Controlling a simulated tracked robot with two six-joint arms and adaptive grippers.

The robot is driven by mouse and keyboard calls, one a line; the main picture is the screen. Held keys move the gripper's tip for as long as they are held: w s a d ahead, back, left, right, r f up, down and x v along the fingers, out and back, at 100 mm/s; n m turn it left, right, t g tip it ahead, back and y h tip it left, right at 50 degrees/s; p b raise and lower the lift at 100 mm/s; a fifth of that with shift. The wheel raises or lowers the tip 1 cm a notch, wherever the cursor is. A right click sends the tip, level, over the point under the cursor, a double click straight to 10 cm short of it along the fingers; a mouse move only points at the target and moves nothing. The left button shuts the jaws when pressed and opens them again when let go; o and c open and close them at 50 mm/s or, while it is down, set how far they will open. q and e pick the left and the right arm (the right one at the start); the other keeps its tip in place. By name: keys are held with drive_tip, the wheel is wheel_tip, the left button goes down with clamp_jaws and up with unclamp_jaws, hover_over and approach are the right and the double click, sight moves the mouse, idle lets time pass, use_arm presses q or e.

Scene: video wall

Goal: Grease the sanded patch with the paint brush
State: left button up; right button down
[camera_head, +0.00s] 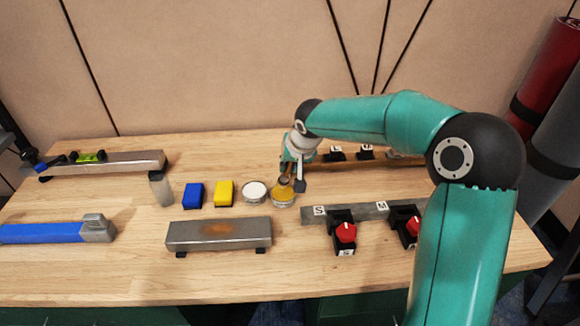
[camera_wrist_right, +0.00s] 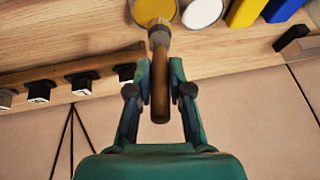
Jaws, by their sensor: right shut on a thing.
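My right gripper (camera_head: 293,170) is shut on the paint brush (camera_head: 285,181), which hangs bristles down at the tin of yellow grease (camera_head: 284,197). In the right wrist view the brush's brown wooden handle (camera_wrist_right: 160,85) lies between the fingers, and its metal collar reaches to the rim of the grease tin (camera_wrist_right: 153,12). The bristle tips are hard to make out, so I cannot tell how deep they sit. The grey metal bar (camera_head: 185,237) lies in front, left of the tin, with an orange-brown patch (camera_head: 217,229) on top. My left gripper is out of view.
A white tin (camera_head: 255,191), a yellow block (camera_head: 224,193) and a blue block (camera_head: 193,195) stand left of the grease. A rail with red knobs (camera_head: 345,232) lies front right. A blue-handled tool (camera_head: 45,233) and a bar with a green level (camera_head: 90,157) lie left.

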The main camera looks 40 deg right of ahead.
drive_tip(key=shift+r+p, duration=1.35)
drive_tip(key=shift+r, duration=1.05)
drive_tip(key=shift+f, duration=0.1)
